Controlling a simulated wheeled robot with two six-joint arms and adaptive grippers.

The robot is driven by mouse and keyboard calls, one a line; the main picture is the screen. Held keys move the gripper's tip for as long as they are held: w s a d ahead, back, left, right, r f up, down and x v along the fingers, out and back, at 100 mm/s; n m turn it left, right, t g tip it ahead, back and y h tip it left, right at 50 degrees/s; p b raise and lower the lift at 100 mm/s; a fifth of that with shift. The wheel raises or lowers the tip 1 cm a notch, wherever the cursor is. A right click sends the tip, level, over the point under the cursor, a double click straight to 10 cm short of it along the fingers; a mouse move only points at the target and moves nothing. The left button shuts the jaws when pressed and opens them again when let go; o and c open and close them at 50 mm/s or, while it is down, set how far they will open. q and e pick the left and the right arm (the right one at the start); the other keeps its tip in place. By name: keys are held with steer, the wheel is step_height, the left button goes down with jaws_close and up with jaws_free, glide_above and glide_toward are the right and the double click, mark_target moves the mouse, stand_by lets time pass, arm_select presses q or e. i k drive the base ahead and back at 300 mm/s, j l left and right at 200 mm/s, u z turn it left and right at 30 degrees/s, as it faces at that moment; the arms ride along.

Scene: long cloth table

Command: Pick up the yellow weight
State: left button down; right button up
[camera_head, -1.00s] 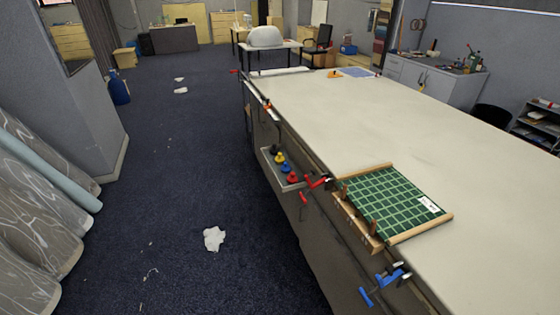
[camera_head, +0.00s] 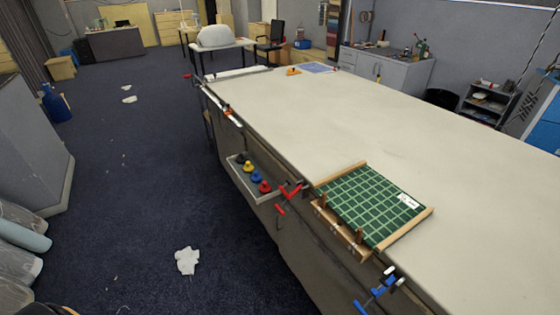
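The yellow weight (camera_head: 248,167) is small and sits in a narrow grey tray (camera_head: 240,181) on the side of the long table. It stands in a row between a black weight (camera_head: 241,158) and a blue weight (camera_head: 257,176). A red weight (camera_head: 265,187) is at the near end of the row. Neither of my grippers can be made out in the head view. A small dark and orange piece shows at the bottom left edge, too cut off to identify.
The long table (camera_head: 330,120) has a mostly bare top. A green gridded board (camera_head: 365,205) with wooden edges lies near its left edge. Red clamps (camera_head: 290,190) and a blue clamp (camera_head: 378,290) stick out there. The floor beside the table is open, with white scraps (camera_head: 187,261).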

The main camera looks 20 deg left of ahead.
mark_target(248, 168)
steer(key=i+j+z, duration=0.15)
steer(key=j, duration=0.45)
steer(key=i+j+z, duration=0.15)
steer(key=j, duration=0.5)
steer(key=i+j+z, duration=0.15)
steer(key=j, duration=0.55)
steer(key=i+j+z, duration=0.15)
steer(key=j, duration=0.5)
steer(key=i+j+z, duration=0.15)
steer(key=j, duration=0.55)
steer(key=k, duration=0.05)
